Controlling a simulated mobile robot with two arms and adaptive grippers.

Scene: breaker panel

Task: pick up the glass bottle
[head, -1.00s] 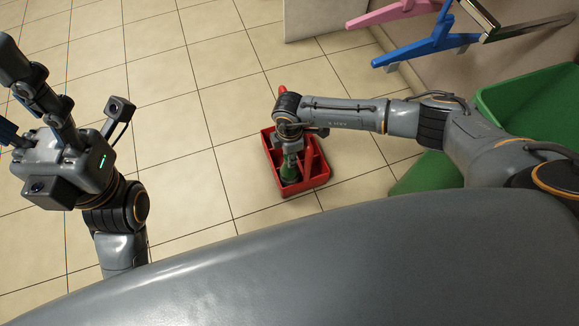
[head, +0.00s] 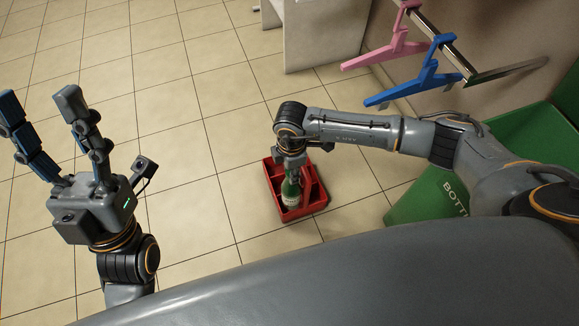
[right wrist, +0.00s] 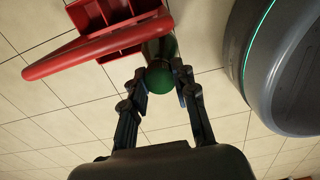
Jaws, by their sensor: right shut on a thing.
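The green glass bottle (head: 289,191), with a pale label, is at the red divided carrier (head: 320,201) on the floor. My right gripper (head: 292,168) is over the carrier and shut on the bottle's upper part. In the right wrist view the bottle's round green top (right wrist: 160,79) is between the two fingers, beside the red carrier (right wrist: 124,38) and its handle. I cannot tell whether the bottle's base still touches the carrier floor. My left gripper (head: 38,100) is open and empty at the left, away from the carrier.
A green bin (head: 425,205) with partly visible white lettering stands to the right, under my right arm. Pink (head: 385,50) and blue (head: 415,80) hangers hang from a metal rail at the upper right. The tiled floor left of the carrier is clear.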

